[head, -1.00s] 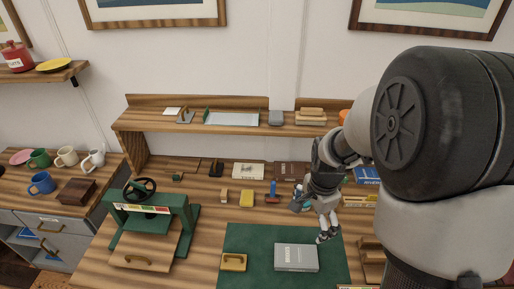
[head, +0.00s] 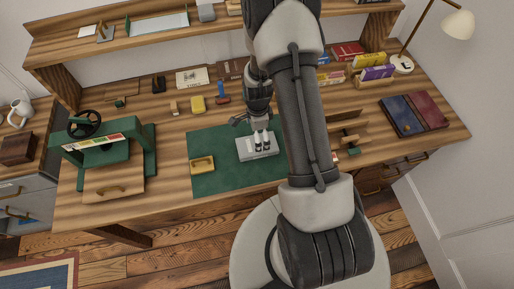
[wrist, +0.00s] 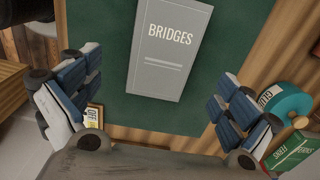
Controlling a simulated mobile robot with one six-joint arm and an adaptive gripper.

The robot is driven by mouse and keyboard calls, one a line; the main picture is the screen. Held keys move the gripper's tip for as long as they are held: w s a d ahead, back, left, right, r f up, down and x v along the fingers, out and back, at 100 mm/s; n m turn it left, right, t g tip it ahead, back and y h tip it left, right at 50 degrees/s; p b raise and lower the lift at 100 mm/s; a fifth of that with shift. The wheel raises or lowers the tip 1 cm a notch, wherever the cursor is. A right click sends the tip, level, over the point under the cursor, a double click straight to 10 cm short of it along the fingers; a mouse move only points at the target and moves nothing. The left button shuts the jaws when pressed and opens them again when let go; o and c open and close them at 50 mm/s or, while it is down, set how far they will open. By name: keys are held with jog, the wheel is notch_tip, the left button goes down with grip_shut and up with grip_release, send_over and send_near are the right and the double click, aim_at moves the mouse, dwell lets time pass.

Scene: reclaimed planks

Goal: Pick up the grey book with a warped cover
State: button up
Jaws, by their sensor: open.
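The grey book (head: 246,151) lies on the green mat (head: 215,142) on the wooden bench. In the wrist view the grey book (wrist: 172,50) shows a plain cover with "BRIDGES" in white letters; I cannot make out any warp. My gripper (head: 261,139) points down over the book in the head view and hides part of it. In the wrist view my gripper (wrist: 157,78) is open and empty, its blue-padded fingers wide apart on either side of the book's lower end. Whether the fingers touch the book or mat is not clear.
A green press (head: 108,150) stands further left. A wooden rack (head: 347,128) is to the right, with a blue and red book pair (head: 414,113) beyond. A teal glue bottle (wrist: 287,101) lies near the right finger.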

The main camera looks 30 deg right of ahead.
notch_tip(320, 180, down, 7)
jog(key=shift+w+r+b, duration=0.1)
jog(key=shift+b, duration=0.8)
jog(key=shift+r, duration=0.1)
jog(key=shift+c, duration=0.5)
jog(key=c, duration=1.1)
jog(key=shift+c, duration=0.2)
